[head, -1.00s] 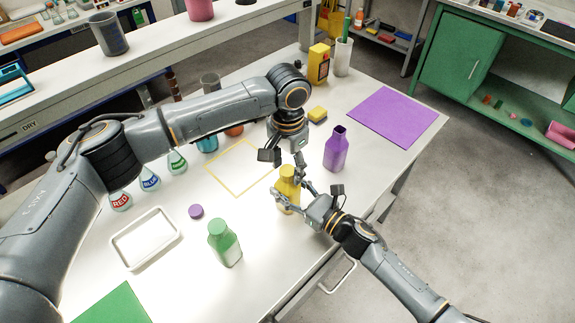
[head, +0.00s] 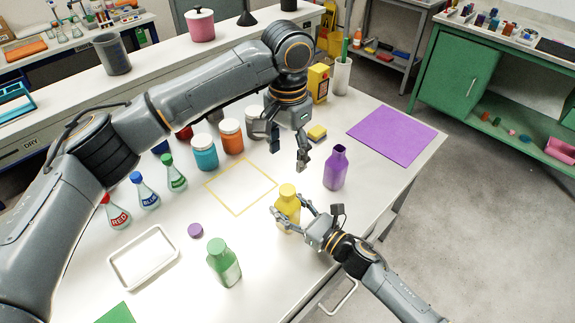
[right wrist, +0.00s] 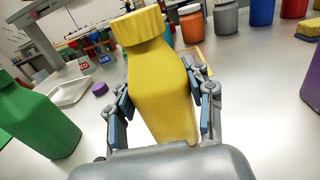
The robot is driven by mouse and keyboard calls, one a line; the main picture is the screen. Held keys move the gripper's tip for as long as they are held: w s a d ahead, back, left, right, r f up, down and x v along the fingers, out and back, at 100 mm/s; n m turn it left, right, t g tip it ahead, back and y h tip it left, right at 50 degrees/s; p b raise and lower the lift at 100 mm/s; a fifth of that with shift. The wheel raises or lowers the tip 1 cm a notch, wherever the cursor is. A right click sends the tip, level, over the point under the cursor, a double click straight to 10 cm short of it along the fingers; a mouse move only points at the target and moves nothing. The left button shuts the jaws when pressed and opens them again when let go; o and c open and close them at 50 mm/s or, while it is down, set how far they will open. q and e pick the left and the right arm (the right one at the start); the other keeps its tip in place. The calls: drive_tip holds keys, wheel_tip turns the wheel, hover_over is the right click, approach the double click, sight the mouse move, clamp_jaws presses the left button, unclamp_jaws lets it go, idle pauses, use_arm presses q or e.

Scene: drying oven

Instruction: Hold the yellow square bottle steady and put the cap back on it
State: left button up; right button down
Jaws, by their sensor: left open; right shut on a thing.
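The yellow square bottle (head: 287,212) stands upright on the white table. Its yellow cap (head: 287,190) sits on its neck; the right wrist view also shows the cap (right wrist: 139,27) on top, with no clear gap below it. My right gripper (head: 296,215) is shut around the bottle's body, a finger on each side, as the right wrist view shows on the yellow body (right wrist: 162,95). My left gripper (head: 301,163) is open and empty, above and beyond the bottle, apart from the cap.
An open purple bottle (head: 336,167) stands right of the yellow one. A green bottle (head: 223,265), purple cap (head: 195,230) and white tray (head: 143,257) are at left. A yellow square outline (head: 240,187) is bare. A yellow sponge (head: 317,132) lies behind my left gripper.

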idle(0.3)
drive_tip(key=shift+c, duration=2.2)
unclamp_jaws()
drive_tip(key=v, duration=1.2)
